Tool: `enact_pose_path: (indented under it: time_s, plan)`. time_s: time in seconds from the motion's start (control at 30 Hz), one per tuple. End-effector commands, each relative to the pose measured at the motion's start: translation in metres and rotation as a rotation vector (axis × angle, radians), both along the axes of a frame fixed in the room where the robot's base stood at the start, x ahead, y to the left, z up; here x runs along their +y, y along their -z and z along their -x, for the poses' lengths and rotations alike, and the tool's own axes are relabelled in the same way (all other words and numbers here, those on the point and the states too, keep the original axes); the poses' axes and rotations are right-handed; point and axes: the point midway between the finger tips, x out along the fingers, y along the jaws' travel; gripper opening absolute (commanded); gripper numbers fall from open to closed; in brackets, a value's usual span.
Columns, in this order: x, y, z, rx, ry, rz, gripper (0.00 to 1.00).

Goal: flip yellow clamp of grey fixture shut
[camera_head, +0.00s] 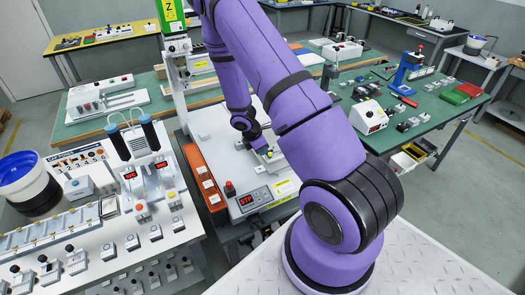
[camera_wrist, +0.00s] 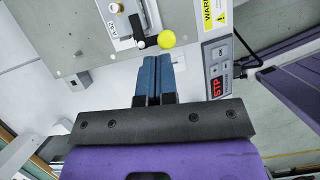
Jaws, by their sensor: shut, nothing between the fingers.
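The grey fixture (camera_wrist: 126,28) is a light metal block on the machine plate at the top of the wrist view. A round yellow knob (camera_wrist: 167,39), seemingly the end of the yellow clamp, sits at its lower right. In the head view my gripper (camera_head: 262,149) is low over the machine and partly hides the fixture; the clamp's angle is unclear.
A control box with a red STP display (camera_wrist: 216,88) stands right of my fingers. It also shows on the white machine's front in the head view (camera_head: 252,198). An orange strip (camera_head: 203,180) runs along the machine's left edge. Green tables (camera_head: 440,115) with tools stand behind.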

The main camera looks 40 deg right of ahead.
Motion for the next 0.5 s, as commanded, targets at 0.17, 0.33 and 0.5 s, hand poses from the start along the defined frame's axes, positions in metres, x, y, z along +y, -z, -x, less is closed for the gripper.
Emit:
enact_pose_path:
  time_s: [0.17,0.33,0.5]
  plan:
    - [0.008,-0.022,-0.004,-0.005,0.003,0.000,0.00]
    - [0.018,-0.049,-0.007,-0.003,0.002,-0.001,0.00]
    - [0.028,-0.074,-0.010,-0.002,0.000,0.000,0.00]
